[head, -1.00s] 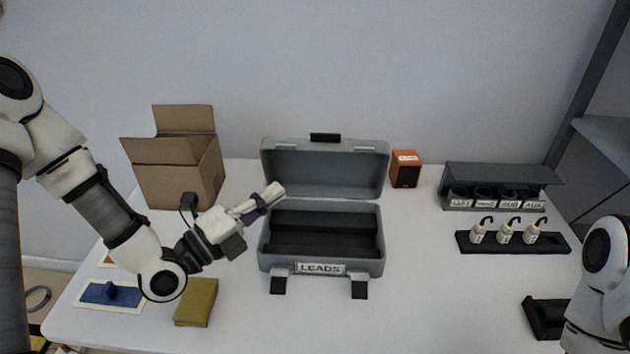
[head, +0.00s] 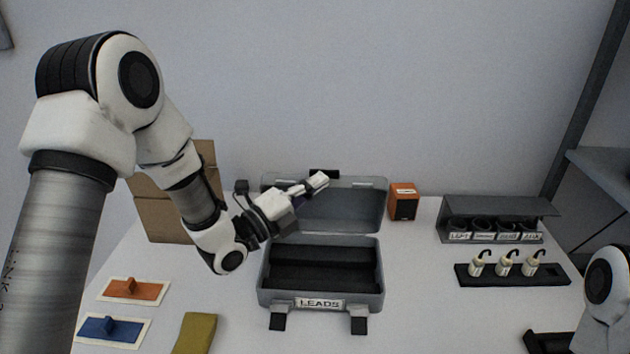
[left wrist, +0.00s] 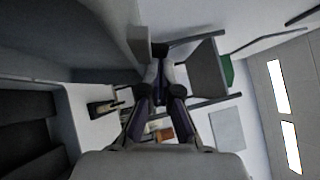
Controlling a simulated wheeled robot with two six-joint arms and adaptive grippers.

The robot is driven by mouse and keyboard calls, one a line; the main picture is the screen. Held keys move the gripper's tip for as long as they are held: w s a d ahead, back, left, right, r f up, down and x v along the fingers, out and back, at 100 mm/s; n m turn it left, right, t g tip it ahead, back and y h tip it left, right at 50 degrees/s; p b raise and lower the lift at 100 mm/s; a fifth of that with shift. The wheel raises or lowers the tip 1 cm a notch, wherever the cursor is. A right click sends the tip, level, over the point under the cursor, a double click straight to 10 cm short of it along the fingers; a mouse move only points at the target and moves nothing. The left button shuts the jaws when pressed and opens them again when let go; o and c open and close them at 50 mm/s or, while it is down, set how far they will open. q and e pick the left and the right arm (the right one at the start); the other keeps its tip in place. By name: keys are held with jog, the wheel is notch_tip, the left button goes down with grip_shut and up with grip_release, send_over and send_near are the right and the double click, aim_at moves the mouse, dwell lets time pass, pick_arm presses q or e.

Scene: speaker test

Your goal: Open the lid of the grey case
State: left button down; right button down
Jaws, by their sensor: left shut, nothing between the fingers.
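The grey case (head: 263,296) with the LEADS label stands in the middle of the table, its dark, divided inside showing. Its lid (head: 350,209) stands raised at the back, with a black handle at its top edge. Two black latches hang down at the case's front. My left gripper (head: 319,181) is shut and empty, in front of the lid's upper part in the head view; whether it touches the lid I cannot tell. In the left wrist view the closed fingers (left wrist: 157,72) point away, with grey case surfaces to the left.
A cardboard box (head: 160,215) is behind my left arm. An orange speaker (head: 403,203) stands right of the lid. A dark labelled rack (head: 500,207) and a tray of small bottles (head: 505,278) are at right. Orange (head: 135,289) and blue (head: 110,328) pads and an olive block (head: 195,333) lie front left.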

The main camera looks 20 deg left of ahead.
pick_arm(q)
jog(key=shift+d, duration=0.15)
jog(key=shift+w+r+p, duration=0.25)
jog(key=shift+r+p, duration=0.05)
jog(key=shift+p, duration=0.05)
jog(key=w+p, duration=0.1)
jog(key=w+a+r+n+g+y+p, duration=0.1)
jog(key=w+p, duration=0.1)
jog(key=shift+r+n, duration=0.2)
jog(key=shift+n, duration=0.1)
jog(key=w, duration=0.1)
jog(key=w+n+g+p, duration=0.1)
jog(key=w+a+f+y, duration=0.1)
jog(key=shift+w+n+g+p, duration=0.25)
jog(key=shift+n+g+p, duration=0.05)
jog(key=shift+n, duration=0.1)
jog(key=shift+f, duration=0.1)
